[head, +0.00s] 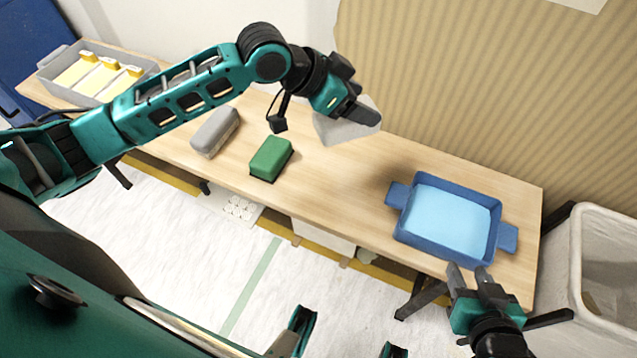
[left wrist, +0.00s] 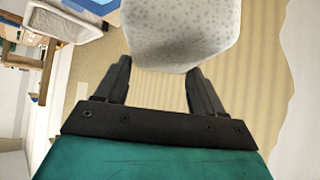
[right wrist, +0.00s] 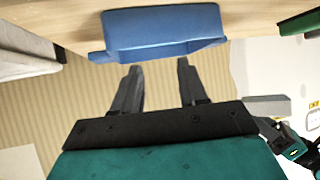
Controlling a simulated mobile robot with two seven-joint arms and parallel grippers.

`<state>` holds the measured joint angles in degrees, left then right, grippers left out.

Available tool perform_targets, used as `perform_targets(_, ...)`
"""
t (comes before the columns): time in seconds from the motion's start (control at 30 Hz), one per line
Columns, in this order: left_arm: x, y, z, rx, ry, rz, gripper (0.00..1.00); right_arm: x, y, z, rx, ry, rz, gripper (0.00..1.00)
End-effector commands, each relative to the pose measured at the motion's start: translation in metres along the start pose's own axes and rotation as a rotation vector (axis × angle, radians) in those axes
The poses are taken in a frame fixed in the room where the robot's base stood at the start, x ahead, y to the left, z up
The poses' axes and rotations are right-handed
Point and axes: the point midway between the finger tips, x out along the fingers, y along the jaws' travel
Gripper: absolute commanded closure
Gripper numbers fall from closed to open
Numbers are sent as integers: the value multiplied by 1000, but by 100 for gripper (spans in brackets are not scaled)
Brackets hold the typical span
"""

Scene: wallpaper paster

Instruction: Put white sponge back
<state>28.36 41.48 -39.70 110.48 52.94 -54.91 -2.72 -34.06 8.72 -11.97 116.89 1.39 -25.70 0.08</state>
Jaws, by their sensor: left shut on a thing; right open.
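The white sponge (head: 345,124) is held in my left gripper (head: 361,113), raised above the back of the wooden table. In the left wrist view the pale, speckled sponge (left wrist: 182,34) sits between the two fingers (left wrist: 160,85). In the head view the gripper hides part of it. My right gripper (head: 470,275) is open and empty at the front right edge of the table, near the blue tray. It also shows in the right wrist view (right wrist: 158,85), below the blue tray (right wrist: 160,30).
A grey sponge (head: 215,132) and a green sponge (head: 271,158) lie on the table (head: 335,190). A blue tray (head: 398,195) with light blue liquid stands at the right. A grey bin with yellow-topped items (head: 135,82) is at the far left. A lined bin (head: 570,262) stands right of the table.

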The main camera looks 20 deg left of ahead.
Motion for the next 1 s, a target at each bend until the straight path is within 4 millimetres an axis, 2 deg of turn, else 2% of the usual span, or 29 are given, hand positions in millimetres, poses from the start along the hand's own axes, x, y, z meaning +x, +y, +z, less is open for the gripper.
perform_targets(0.17,6,0,13,0,-17,6,95,2,-1,3,5,2,0,57)
perform_targets(0.5,65,0,80,-2,-18,6,95,13,-4,12,11,6,-10,57)
perform_targets(0.7,94,-1,112,0,-15,5,95,20,-4,24,10,2,-11,57)
perform_targets(1.0,110,-1,130,1,-14,5,95,24,-4,30,10,3,-11,57)
